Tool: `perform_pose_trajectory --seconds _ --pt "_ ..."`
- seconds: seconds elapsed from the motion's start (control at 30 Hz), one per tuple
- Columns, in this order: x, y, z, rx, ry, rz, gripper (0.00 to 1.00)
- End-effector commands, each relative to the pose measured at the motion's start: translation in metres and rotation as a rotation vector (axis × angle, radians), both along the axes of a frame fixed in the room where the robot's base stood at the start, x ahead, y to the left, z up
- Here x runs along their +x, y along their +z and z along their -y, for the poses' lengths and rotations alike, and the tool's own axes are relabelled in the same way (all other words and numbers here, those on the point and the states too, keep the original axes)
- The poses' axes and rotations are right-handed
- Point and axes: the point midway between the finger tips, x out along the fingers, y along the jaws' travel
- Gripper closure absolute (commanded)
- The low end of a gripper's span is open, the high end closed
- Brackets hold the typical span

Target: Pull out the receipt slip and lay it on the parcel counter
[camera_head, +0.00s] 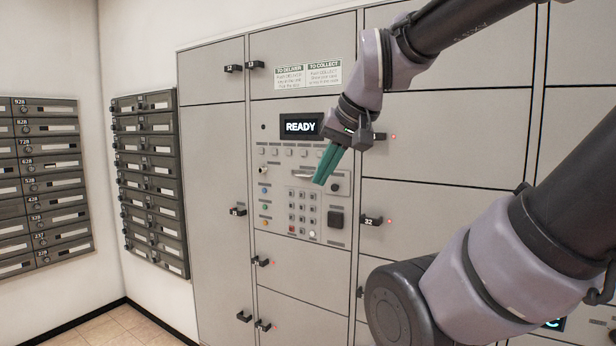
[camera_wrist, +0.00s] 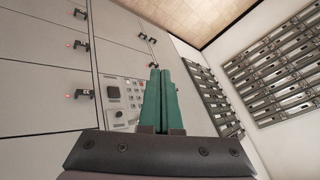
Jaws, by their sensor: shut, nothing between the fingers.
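My gripper (camera_head: 322,180) has green fingers and is in front of the locker's control panel (camera_head: 276,205) in the head view. Its fingers are closed together and empty, and they also show in the wrist view (camera_wrist: 160,72). The panel has a screen reading READY (camera_head: 300,126), a keypad (camera_head: 302,208) and several buttons. A small light strip (camera_head: 304,176) shows at a slot area just left of the fingers; I cannot tell whether it is the receipt slip. My fingers hide part of the panel. I do not see the parcel counter for certain.
Grey locker doors with protruding black handles, such as the one marked 32 (camera_head: 371,220), surround the panel. Dark mailbox banks (camera_head: 150,180) hang on the walls at left. Tiled floor (camera_head: 105,328) is clear at lower left.

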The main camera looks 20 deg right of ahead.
Motion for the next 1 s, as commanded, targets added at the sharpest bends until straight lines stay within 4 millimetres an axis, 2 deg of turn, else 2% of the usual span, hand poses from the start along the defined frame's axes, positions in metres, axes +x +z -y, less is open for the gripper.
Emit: perform_pose_trajectory --seconds 0.1,0.13,0.2,0.5,0.63,0.73,0.83,1.0 --pt "0.000 0.000 0.000 0.000 0.000 0.000 1.00" --pt "0.000 0.000 0.000 0.000 0.000 0.000 0.96" --pt "0.000 0.000 0.000 0.000 0.000 0.000 0.69" --pt "0.000 0.000 0.000 -0.002 0.001 -0.002 0.69" --pt "0.006 -0.010 0.005 -0.045 0.019 -0.060 0.69" --pt "0.020 -0.028 0.019 -0.136 0.051 -0.171 0.69" --pt "0.042 -0.050 0.043 -0.284 0.092 -0.316 0.69" --pt "0.093 -0.074 0.091 -0.611 0.149 -0.535 0.69"
